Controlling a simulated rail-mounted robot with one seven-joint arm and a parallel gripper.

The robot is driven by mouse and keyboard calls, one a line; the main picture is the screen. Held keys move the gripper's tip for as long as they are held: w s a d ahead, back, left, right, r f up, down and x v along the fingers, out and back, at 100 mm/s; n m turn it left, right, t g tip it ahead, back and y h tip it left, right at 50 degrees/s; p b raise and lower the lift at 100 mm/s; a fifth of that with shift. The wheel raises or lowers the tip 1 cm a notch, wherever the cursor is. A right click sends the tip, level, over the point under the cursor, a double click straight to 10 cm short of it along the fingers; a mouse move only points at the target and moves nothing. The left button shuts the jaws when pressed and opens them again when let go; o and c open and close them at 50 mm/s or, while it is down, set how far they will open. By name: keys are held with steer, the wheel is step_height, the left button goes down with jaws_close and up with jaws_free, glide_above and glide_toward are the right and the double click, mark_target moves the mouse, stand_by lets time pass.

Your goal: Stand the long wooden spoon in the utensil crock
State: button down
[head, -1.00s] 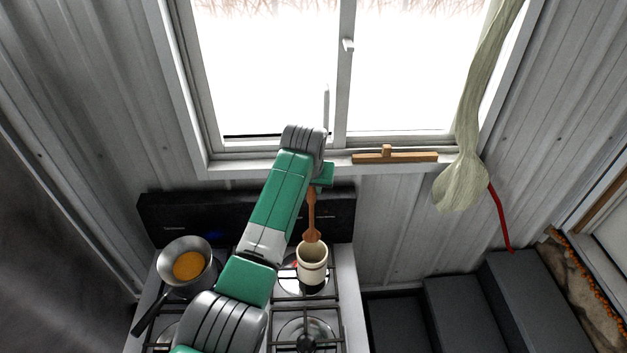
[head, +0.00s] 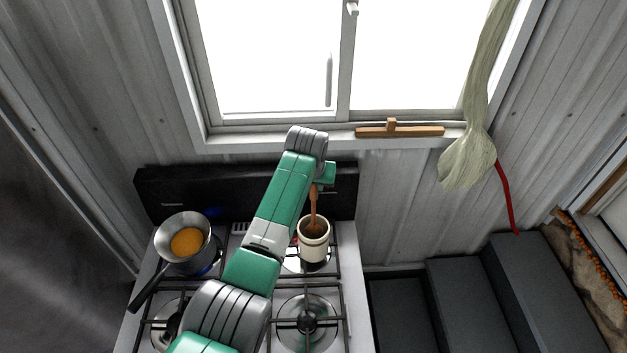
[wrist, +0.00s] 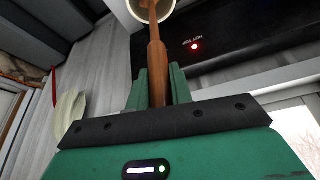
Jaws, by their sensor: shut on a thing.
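The long wooden spoon (head: 314,205) is upright and bowl down, with its lower end inside the mouth of the cream utensil crock (head: 313,248). How deep it reaches, and whether it touches the bottom, is hidden by the crock wall. My gripper (wrist: 158,92) is shut on the handle of the spoon (wrist: 156,65) in the wrist view, with the crock's rim (wrist: 166,12) beyond it. In the head view my gripper is mostly hidden behind my wrist, above the crock. The crock stands upright at the back right of the stove.
A pan with orange contents (head: 187,243) sits on the stove's back left, over a blue glow. The stove's black back panel (head: 165,195) stands close behind. A wooden piece (head: 400,131) lies on the window sill, and a pale curtain (head: 468,160) hangs at right.

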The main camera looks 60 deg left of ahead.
steer(key=shift+f+b, duration=0.8)
steer(key=shift+f, duration=0.7)
steer(key=c, duration=1.2)
jaws_free()
steer(key=shift+o, duration=0.2)
steer(key=shift+r, duration=0.1)
steer(key=v, duration=0.7)
steer(key=shift+d+r, duration=0.2)
steer(key=shift+r, duration=0.1)
